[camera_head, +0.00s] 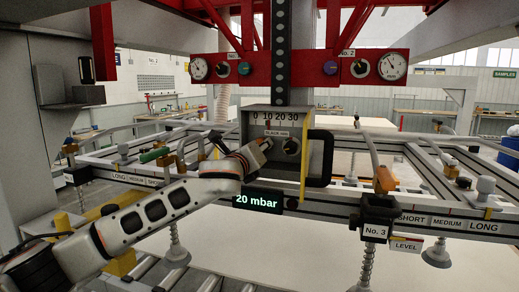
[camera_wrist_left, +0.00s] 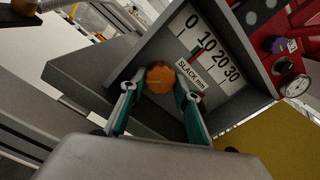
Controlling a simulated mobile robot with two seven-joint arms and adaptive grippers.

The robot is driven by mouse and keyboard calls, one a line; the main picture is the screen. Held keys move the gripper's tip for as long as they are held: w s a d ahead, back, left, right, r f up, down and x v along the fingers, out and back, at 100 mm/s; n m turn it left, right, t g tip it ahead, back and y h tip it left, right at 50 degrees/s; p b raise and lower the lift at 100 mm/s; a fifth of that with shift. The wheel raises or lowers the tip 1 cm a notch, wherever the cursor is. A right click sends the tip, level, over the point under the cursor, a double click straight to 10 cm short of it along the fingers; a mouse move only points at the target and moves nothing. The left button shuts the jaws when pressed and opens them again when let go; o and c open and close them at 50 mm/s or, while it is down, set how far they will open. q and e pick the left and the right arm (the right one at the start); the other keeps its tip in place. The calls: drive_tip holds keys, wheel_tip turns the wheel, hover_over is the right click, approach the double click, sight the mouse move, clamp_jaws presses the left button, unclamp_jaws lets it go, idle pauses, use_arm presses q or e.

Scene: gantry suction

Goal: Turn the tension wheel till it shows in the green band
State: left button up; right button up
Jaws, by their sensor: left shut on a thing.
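The tension wheel is a small orange knob (camera_wrist_left: 160,78) in the left wrist view, on the grey panel below the slack scale. My left gripper (camera_wrist_left: 157,90) is shut on it, with one finger on each side. In the head view my left gripper (camera_head: 264,146) reaches the panel from the left and mostly hides the wheel. The slack scale (camera_head: 275,119) reads 0, 10, 20, 30; it also shows in the left wrist view (camera_wrist_left: 212,50). A thin red mark (camera_wrist_left: 198,52) stands near 10. I cannot make out a green band clearly. My right gripper is not in view.
A display (camera_head: 257,202) below the panel reads 20 mbar. A black handle (camera_head: 322,158) stands right of the panel. Red boxes with gauges (camera_head: 392,66) hang above. Frame rails and suction cups (camera_head: 437,256) surround the panel.

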use_arm(q)
drive_tip(key=shift+m, duration=0.6)
drive_tip(key=o, duration=0.8)
drive_tip(key=shift+s, duration=0.1)
drive_tip(key=v, duration=1.1)
drive_tip(key=shift+s+a, duration=0.2)
drive_tip(key=shift+s, duration=0.15)
